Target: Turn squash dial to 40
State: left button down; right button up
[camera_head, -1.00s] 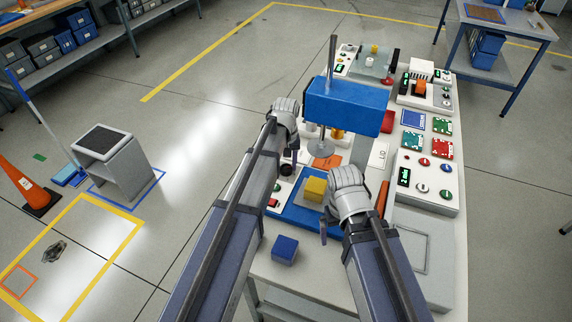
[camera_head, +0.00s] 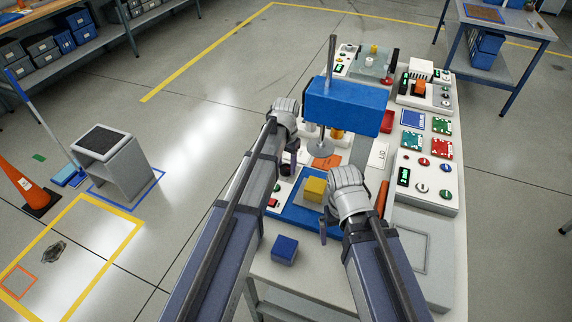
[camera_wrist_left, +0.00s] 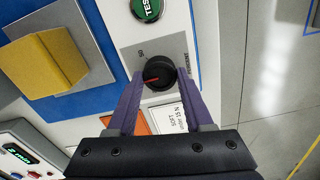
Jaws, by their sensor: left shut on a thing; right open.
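The squash dial (camera_wrist_left: 157,76) is a round black knob with a red pointer, on a grey panel in the left wrist view. In the head view my left gripper (camera_head: 289,163) is low at the left edge of the bench, and the dial is mostly hidden there. My right gripper (camera_head: 326,220) is open and empty, beside the yellow block.
A green TEST button (camera_wrist_left: 147,6) is beside the dial. A blue cube (camera_head: 285,249) lies at the bench's near left. A control box (camera_head: 428,182) stands on the right.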

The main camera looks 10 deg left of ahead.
aim_at(286, 167)
dwell(0.5)
pick_arm(q)
jog(key=shift+c, duration=1.5)
grip_release()
jog(key=shift+r, duration=0.1)
notch_tip(286, 167, up, 8)
jog(key=p, duration=0.8)
pick_arm(e)
notch_tip(286, 167, up, 8)
pick_arm(q)
jog(key=shift+f, duration=0.3)
pick_arm(e)
jog(key=shift+f, duration=0.25)
pick_arm(q)
notch_tip(286, 167, down, 8)
jog(key=b, duration=0.8)
jog(key=shift+r, duration=0.15)
pick_arm(e)
notch_tip(286, 167, down, 8)
jog(key=shift+r, duration=0.15)
